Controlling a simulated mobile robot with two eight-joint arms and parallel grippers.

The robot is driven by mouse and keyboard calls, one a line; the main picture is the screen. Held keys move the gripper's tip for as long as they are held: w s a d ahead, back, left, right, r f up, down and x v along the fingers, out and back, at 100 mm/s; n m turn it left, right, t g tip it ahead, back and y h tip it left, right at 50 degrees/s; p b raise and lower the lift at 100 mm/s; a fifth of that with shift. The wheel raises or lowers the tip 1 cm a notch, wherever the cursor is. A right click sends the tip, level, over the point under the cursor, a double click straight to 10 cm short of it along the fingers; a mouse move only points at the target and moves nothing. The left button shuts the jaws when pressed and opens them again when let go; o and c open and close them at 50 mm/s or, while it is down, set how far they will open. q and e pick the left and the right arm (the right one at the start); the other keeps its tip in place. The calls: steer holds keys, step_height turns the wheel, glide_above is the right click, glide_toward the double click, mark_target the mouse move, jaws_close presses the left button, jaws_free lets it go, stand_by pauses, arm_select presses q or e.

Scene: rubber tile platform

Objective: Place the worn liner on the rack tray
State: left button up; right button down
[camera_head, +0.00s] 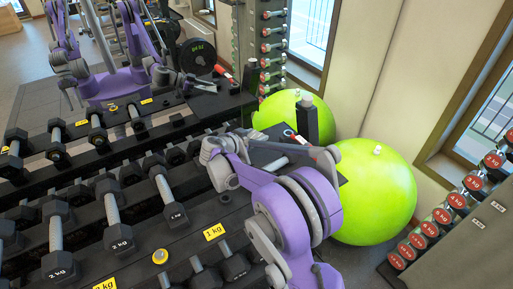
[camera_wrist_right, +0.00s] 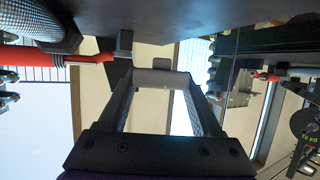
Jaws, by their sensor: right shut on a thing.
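My right gripper (camera_head: 277,163) is over the black rack tray (camera_head: 262,153), its tips partly hidden by my own purple arm. In the right wrist view, the fingers of this gripper (camera_wrist_right: 160,80) close on a small pale grey piece (camera_wrist_right: 160,78), which looks like the worn liner. That view seems upside down; a dark flat surface (camera_wrist_right: 190,20), likely the tray, fills its top. The piece seems apart from this surface, but I cannot tell the exact gap. The liner is not clear in the head view. My left gripper is not directly visible.
A red-handled tool (camera_head: 290,134) lies at the tray's far edge, near a black post (camera_head: 307,120). Dumbbells (camera_head: 118,230) fill the rack to the left. A green ball (camera_head: 375,190) stands beyond. The back left appears to be a mirror reflecting my arms.

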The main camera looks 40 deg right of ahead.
mark_target(255, 150)
steer(key=shift+w+f, duration=0.1)
steer(key=shift+f, duration=2.1)
steer(key=shift+f, duration=0.2)
steer(key=shift+c, duration=0.3)
jaws_free()
steer(key=shift+a+r, duration=0.25)
steer(key=shift+r, duration=0.1)
steer(key=v, duration=1.1)
steer(key=shift+a, duration=0.2)
